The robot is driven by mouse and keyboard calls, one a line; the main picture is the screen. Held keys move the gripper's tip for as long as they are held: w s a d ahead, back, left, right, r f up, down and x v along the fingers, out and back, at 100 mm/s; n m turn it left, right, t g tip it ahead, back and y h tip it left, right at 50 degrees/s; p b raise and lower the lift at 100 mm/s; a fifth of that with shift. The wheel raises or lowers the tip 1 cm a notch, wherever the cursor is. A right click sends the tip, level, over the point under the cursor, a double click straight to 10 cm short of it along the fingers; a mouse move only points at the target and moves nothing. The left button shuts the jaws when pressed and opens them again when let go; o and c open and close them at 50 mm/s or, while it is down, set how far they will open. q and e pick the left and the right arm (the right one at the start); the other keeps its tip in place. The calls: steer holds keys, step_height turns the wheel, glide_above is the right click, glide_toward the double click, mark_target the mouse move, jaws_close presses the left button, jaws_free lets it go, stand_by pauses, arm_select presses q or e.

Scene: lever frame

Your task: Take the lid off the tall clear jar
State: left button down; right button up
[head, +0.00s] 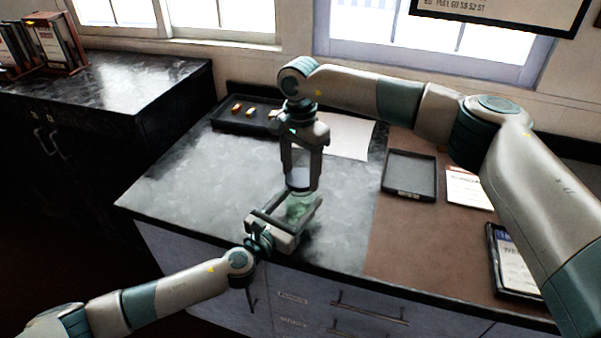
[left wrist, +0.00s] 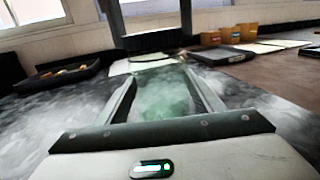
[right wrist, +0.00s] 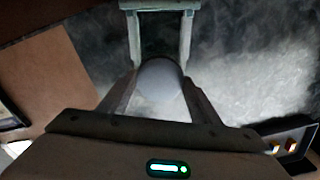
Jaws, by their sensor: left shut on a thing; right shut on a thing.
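The tall clear jar (head: 298,210) has green contents and stands near the front of the grey counter. My left gripper (head: 297,213) is shut around its body from the front. The jar also shows between the left fingers in the left wrist view (left wrist: 165,98). My right gripper (head: 300,178) points down above the jar and is shut on the pale grey round lid (head: 299,179). The lid shows between the right fingers in the right wrist view (right wrist: 160,80). I cannot tell whether the lid touches the jar's rim.
A dark tray (head: 240,118) with small blocks lies at the back left, beside a white sheet (head: 350,136). An empty black tray (head: 409,186) and a paper card (head: 467,188) lie on the brown mat (head: 400,240). A framed sheet (head: 512,265) lies at the right. Grey counter left of the jar is clear.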

mark_target(301, 177)
steer(key=shift+r, duration=0.9)
steer(key=shift+r, duration=1.95)
arm_select(q)
steer(key=shift+c, duration=2.2)
jaws_free()
steer(key=b+v, duration=0.2)
steer(key=v, duration=1)
arm_select(e)
step_height(301, 177, down, 2)
steer(key=shift+f, duration=0.1)
steer(key=shift+c, duration=0.2)
